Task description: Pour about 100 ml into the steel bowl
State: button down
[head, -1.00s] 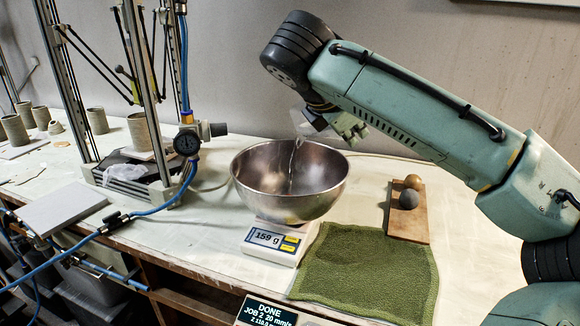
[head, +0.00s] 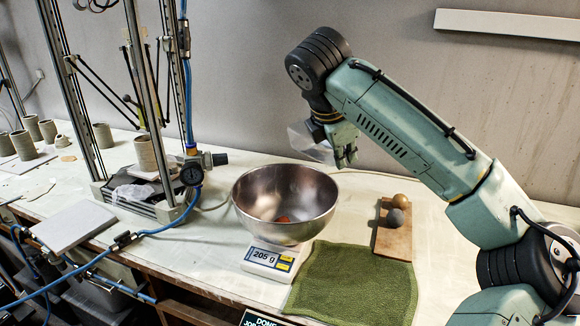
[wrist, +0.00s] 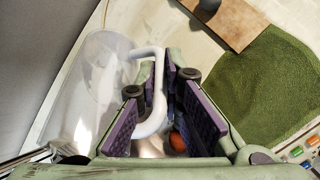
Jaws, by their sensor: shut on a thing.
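The steel bowl (head: 300,222) sits on a kitchen scale (head: 270,260) that reads 205 g. A small orange-brown patch or object (head: 283,219) shows inside the bowl; the liquid level is hard to make out. My gripper (head: 345,156) is above the bowl's back right rim, shut on the white handle (wrist: 152,118) of a clear jug. The jug (head: 308,142) is see-through and hangs over the back right of the bowl. It also shows in the wrist view (wrist: 88,85). No stream shows between jug and bowl. The amount inside the jug cannot be read.
A green towel (head: 350,283) lies right of the scale. A wooden board (head: 393,240) with two balls is behind it. At left stand a framed machine with blue hoses, a grey slab (head: 74,226) and several clay cups.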

jog(key=shift+w+d+b, duration=0.1)
jog(key=shift+d+b, duration=0.15)
jog(key=shift+b, duration=0.05)
jog(key=shift+w+f, duration=0.1)
jog(key=shift+w, duration=0.1)
jog(key=shift+a+r+g, duration=0.15)
jog(key=shift+r+g, duration=0.15)
jog(key=shift+g, duration=0.1)
jog(key=shift+r+g+y, duration=0.3)
jog(key=shift+r+y, duration=0.2)
jog(key=shift+n, duration=0.3)
jog(key=shift+g+y, duration=0.3)
jog(key=shift+g, duration=0.1)
jog(key=shift+r, duration=0.1)
dwell(0.4)
